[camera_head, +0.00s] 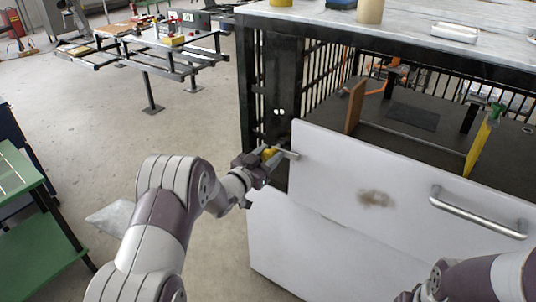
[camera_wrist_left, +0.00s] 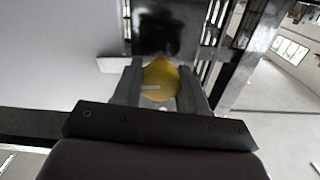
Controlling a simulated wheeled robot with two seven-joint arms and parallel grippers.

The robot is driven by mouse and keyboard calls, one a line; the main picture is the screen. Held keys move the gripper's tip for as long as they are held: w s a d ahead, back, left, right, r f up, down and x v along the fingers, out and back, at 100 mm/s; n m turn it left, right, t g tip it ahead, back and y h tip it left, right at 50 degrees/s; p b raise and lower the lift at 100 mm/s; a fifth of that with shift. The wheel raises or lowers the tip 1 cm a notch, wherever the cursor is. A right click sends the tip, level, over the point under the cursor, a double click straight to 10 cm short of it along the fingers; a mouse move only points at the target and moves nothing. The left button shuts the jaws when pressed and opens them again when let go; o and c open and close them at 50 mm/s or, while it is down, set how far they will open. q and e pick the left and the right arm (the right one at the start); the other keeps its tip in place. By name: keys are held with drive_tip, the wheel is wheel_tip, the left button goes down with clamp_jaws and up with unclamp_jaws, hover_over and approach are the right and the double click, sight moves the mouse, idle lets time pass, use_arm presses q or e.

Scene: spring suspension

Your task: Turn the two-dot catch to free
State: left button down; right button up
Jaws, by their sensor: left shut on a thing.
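The two-dot catch has a yellow knob (camera_head: 270,153) with a pale bar (camera_head: 288,154) that reaches right, across the upper left corner of the white drawer front (camera_head: 340,172). Two white dots (camera_head: 279,111) show on the black post just above it. My left gripper (camera_head: 264,160) is shut on the yellow knob. In the left wrist view the knob (camera_wrist_left: 160,78) sits between the two fingers, and the bar (camera_wrist_left: 113,64) sticks out to the left. Of my right arm only a part shows at the lower right; its gripper is out of view.
The drawer is open at the top, with a wooden divider (camera_head: 355,105) and a yellow panel (camera_head: 481,147) inside. A metal handle (camera_head: 478,213) is on its front. The worktop (camera_head: 400,22) lies above.

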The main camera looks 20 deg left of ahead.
use_arm(q)
drive_tip(key=n+p, duration=0.3)
drive_tip(key=n, duration=0.1)
drive_tip(key=shift+r, duration=0.25)
drive_tip(key=n+p, duration=0.2)
drive_tip(key=n, duration=0.2)
drive_tip(key=shift+a+n+p, duration=0.1)
drive_tip(key=shift+n+p, duration=0.2)
drive_tip(key=n+p, duration=0.1)
drive_tip(key=n, duration=0.2)
drive_tip(key=shift+w+n+p, duration=0.1)
drive_tip(key=shift+n+p, duration=0.2)
drive_tip(key=shift+p, duration=0.1)
drive_tip(key=n+p, duration=0.1)
drive_tip(key=n, duration=0.3)
drive_tip(key=shift+a+f+p, duration=0.1)
drive_tip(key=shift+f+p, duration=0.05)
drive_tip(key=shift+p, duration=0.15)
drive_tip(key=shift+n, duration=0.3)
drive_tip(key=c, duration=1)
unclamp_jaws()
drive_tip(key=shift+c, duration=0.2)
drive_tip(key=o, duration=0.4)
drive_tip(key=shift+f, duration=0.1)
